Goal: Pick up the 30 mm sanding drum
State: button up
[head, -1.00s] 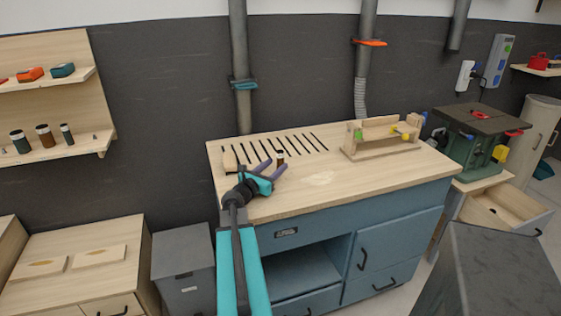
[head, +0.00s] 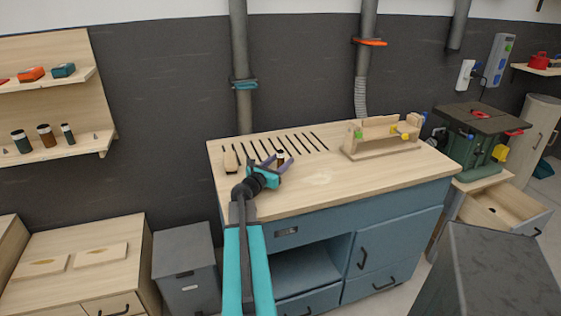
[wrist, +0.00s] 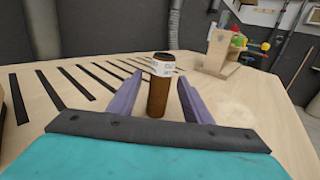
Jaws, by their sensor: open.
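A brown cylinder with a white printed band near its top, which looks like the sanding drum (wrist: 159,97), stands upright on the slotted workbench top. In the head view the drum (head: 280,156) is small and partly hidden by my gripper (head: 279,163). My gripper is open, with its purple fingers on either side of the drum. In the wrist view the drum stands between the fingers (wrist: 160,84), with a visible gap on both sides. I cannot make out any size on its band.
A pale wooden block (head: 230,161) stands on the bench left of my gripper. A wooden jig (head: 383,139) with coloured knobs stands to the right. More cylinders (head: 46,138) stand on the wall shelf at left. The front right of the bench top (head: 390,176) is clear.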

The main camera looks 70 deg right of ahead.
grip_shut()
jog(key=shift+r, duration=0.15)
